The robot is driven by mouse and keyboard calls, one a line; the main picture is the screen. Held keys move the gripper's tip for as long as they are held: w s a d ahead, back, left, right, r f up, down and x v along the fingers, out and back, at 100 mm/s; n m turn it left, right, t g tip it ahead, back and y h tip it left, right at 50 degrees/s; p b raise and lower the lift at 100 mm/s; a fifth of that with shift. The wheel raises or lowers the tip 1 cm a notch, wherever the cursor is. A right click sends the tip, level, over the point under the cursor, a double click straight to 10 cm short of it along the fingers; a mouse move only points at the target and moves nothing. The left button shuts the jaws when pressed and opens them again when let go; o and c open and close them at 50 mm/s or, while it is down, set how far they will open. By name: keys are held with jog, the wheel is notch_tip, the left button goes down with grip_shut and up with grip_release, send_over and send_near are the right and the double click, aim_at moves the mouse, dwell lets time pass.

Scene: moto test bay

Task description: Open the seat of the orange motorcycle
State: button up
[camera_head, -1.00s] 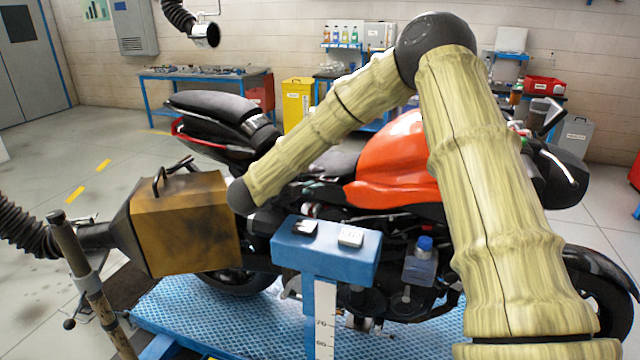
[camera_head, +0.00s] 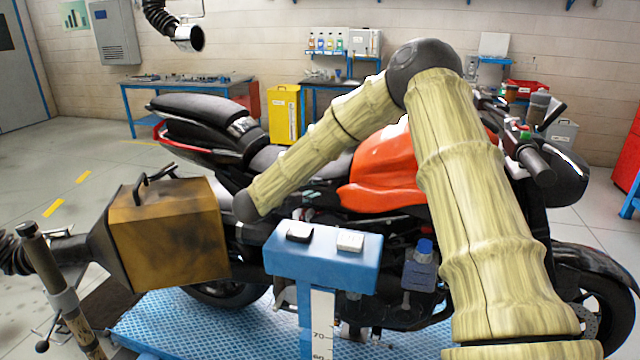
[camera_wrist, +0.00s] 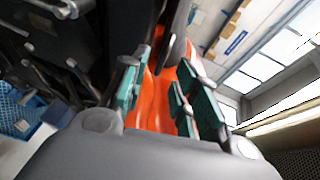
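The orange motorcycle (camera_head: 385,170) stands on a blue ribbed platform, its tail to the left. Its black rear seat (camera_head: 200,106) sits high on the tail, with a lower black seat part (camera_head: 268,158) between it and the orange tank. I cannot tell whether the seat is latched. My arm crosses in front of the motorcycle, and my gripper is hidden in the head view. In the wrist view my gripper (camera_wrist: 158,88) has its green-padded fingers apart. Orange bodywork (camera_wrist: 165,75) shows between and beyond them, and I see nothing held.
A brown-yellow box (camera_head: 168,235) with a handle and hose stands at front left. A blue stand (camera_head: 320,262) carries two small items near the motorcycle's side. The platform (camera_head: 165,325) is below. A workbench (camera_head: 185,88) and yellow cabinet (camera_head: 284,115) stand behind.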

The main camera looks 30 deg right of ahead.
aim_at(320, 185)
jog(key=shift+p+x, duration=0.45)
jog(key=shift+x, duration=2.1)
grip_shut()
